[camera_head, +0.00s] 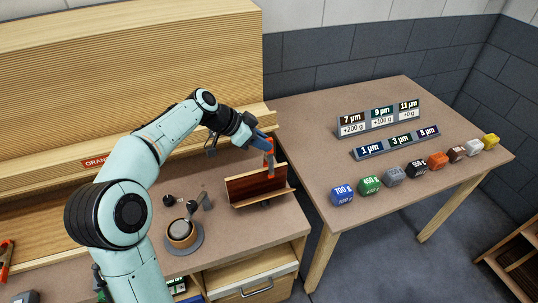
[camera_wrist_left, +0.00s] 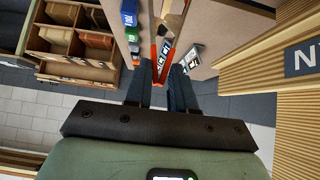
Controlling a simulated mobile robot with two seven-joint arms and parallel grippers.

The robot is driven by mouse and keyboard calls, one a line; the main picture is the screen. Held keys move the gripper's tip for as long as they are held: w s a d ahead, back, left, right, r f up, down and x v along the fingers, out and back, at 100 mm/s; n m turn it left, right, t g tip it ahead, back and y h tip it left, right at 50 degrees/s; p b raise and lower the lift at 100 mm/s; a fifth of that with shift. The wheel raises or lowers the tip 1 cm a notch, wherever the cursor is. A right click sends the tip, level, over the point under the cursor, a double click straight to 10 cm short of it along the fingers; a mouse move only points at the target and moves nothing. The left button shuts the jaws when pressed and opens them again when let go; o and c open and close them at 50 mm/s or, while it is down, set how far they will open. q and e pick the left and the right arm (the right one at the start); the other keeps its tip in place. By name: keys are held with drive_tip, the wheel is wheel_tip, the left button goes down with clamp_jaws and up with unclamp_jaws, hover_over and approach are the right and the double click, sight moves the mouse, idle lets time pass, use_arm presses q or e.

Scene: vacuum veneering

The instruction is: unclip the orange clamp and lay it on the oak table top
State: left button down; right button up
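The orange clamp (camera_head: 269,160) stands upright at the top edge of a dark red-brown veneered panel (camera_head: 254,188) on the brown bench. My left gripper (camera_head: 263,142) is at the upper end of the clamp. In the left wrist view, the clamp (camera_wrist_left: 160,58) lies between the tips of the two dark fingers of my left gripper (camera_wrist_left: 163,78). The gap between the fingers is narrow, but I cannot tell whether they press on the clamp. The clamp's lower end is hard to make out. My right gripper is not in view.
The table (camera_head: 310,120) at right holds weight signs (camera_head: 380,120) and a row of coloured blocks (camera_head: 437,160). A floor gap separates it from the bench. A round pot (camera_head: 181,234) stands left of the panel. A slatted wooden unit (camera_head: 130,60) rises behind.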

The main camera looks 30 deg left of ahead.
use_arm(q)
drive_tip(key=shift+w+r+p, duration=0.1)
drive_tip(key=shift+r+p, duration=0.45)
drive_tip(key=shift+r, duration=2.95)
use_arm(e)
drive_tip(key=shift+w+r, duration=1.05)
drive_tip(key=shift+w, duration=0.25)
